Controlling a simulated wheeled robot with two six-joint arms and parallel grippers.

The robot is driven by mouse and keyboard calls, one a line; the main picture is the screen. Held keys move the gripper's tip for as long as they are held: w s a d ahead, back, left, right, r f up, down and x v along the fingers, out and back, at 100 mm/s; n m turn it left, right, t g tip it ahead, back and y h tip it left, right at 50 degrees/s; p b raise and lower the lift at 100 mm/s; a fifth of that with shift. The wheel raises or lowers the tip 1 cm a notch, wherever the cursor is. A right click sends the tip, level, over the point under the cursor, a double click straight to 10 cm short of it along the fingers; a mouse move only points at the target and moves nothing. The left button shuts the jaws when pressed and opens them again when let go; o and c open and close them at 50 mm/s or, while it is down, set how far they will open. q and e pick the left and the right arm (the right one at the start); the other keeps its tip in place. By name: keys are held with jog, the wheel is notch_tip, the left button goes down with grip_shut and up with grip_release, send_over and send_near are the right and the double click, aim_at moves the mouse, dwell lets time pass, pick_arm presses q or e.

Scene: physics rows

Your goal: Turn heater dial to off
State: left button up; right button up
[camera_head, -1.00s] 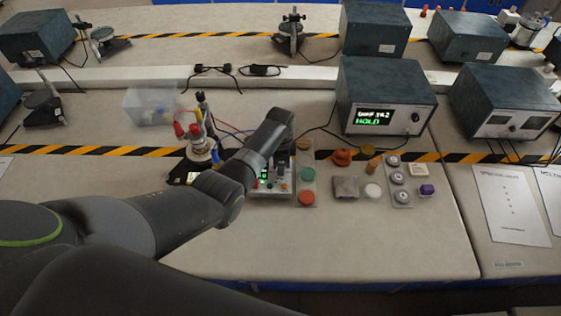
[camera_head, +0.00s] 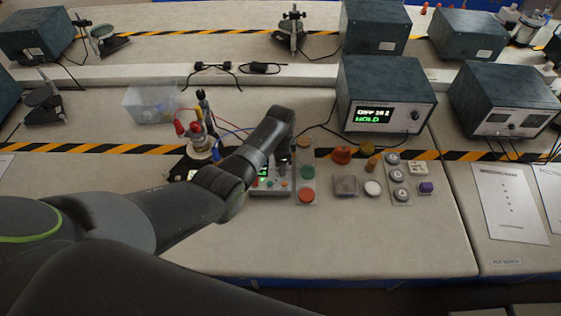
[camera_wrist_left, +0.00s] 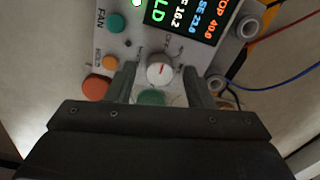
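In the left wrist view a grey control panel (camera_wrist_left: 125,45) carries a round white dial (camera_wrist_left: 161,70) with a red pointer mark. The panel also shows in the head view (camera_head: 268,188), partly hidden by my left arm. My left gripper (camera_wrist_left: 159,80) is open, with one finger on each side of the dial and a visible gap on both sides. In the head view my left gripper (camera_head: 284,163) is over the panel. Whether the fingers touch the panel cannot be told. My right gripper is not in view.
A box with a HOLD display (camera_head: 387,95) stands behind. A strip with discs (camera_head: 307,195) is right of the panel.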

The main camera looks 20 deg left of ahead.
pick_arm(q)
jog(key=shift+r, duration=0.1)
notch_tip(320, 180, up, 17)
jog(key=shift+b, duration=0.4)
dwell(0.4)
dwell(0.4)
